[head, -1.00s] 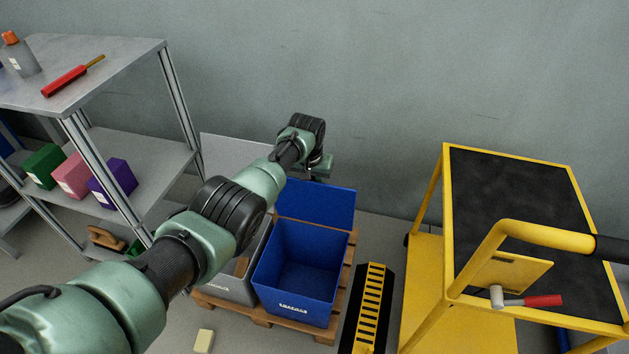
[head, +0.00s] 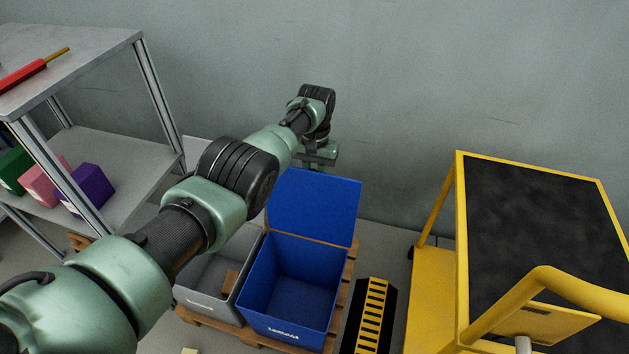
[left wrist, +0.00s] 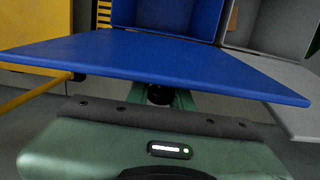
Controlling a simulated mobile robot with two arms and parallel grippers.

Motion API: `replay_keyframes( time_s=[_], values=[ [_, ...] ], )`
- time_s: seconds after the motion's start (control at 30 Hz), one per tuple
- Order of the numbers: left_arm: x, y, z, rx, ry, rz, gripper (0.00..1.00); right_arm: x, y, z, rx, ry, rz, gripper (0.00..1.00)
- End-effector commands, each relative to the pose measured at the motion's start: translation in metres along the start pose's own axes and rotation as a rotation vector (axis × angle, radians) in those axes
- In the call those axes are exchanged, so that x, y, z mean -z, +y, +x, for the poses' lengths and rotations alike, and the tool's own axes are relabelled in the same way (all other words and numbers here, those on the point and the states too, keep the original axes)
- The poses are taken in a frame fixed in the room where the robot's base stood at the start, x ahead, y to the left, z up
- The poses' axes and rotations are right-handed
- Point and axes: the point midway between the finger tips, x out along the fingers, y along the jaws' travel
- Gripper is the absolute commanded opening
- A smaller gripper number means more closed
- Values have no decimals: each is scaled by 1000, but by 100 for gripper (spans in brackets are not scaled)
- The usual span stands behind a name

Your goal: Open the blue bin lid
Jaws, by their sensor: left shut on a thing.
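The blue bin (head: 290,285) stands open on a wooden pallet and looks empty. Its blue lid (head: 315,205) stands raised at the back of the bin, leaning away toward the wall. My left gripper (head: 318,158) is at the lid's upper edge, and its fingertips are hidden behind the lid. In the left wrist view the lid (left wrist: 160,58) spans the picture just beyond the gripper body, with the open bin (left wrist: 165,14) past it. The left gripper is shut on the lid. My right gripper is in neither current view.
A grey bin (head: 212,283) with a brown block inside stands left of the blue bin. A black and yellow slotted object (head: 371,318) and a yellow cart (head: 435,285) are to the right. A metal shelf (head: 120,150) is at left. The wall is close behind the lid.

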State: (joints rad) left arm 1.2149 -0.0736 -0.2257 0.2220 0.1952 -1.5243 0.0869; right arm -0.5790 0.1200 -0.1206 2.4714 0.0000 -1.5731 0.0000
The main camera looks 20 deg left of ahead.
Motion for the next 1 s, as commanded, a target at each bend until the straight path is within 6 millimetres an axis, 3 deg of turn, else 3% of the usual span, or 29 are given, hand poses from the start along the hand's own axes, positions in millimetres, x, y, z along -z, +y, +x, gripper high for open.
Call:
replay_keyframes(
  time_s=[0.67, 0.7, 0.77, 1.0],
  values=[
    [-7, 1, 6, -1, -34, -1, 0, -2, 0, 3, -1, -1, 0, 66],
    [-7, 1, 6, -1, -35, -1, 30, -2, 0, 3, -1, -1, 0, 66],
    [-6, 1, 5, -1, -33, -1, 44, -2, 0, 3, 0, -1, 0, 66],
    [-5, 0, 4, -1, -28, -1, 44, -2, 0, 3, 0, 0, 0, 66]
  ],
)
